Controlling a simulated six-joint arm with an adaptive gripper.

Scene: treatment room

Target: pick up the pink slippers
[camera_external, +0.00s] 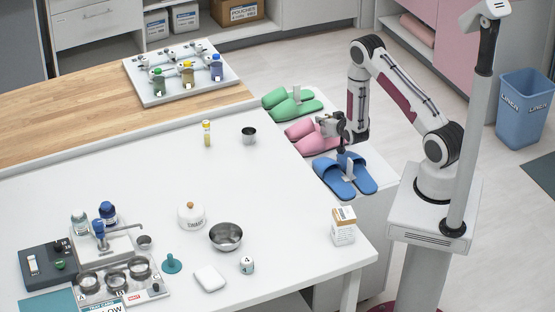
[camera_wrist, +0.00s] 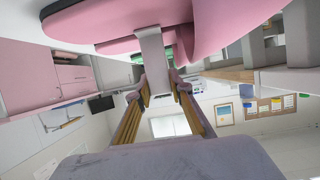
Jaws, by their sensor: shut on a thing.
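The pink slippers (camera_external: 312,140) are a pair, between the green and blue pairs on the white surface beside the table. In the wrist view the pink slippers (camera_wrist: 150,25) fill the top, with a pale grey tab (camera_wrist: 153,55) projecting from them. My gripper (camera_external: 332,125) is at the right side of the pink pair. In the wrist view my gripper (camera_wrist: 160,85) has its fingers on both sides of the tab, shut on it. The pair looks level; I cannot tell whether it touches the surface.
Green slippers (camera_external: 290,103) lie behind, blue slippers (camera_external: 345,176) in front, both close by. The white table (camera_external: 180,165) on the left holds a metal bowl (camera_external: 226,237), a metal cup (camera_external: 249,136) and a small carton (camera_external: 343,226). A blue bin (camera_external: 524,112) stands at the right.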

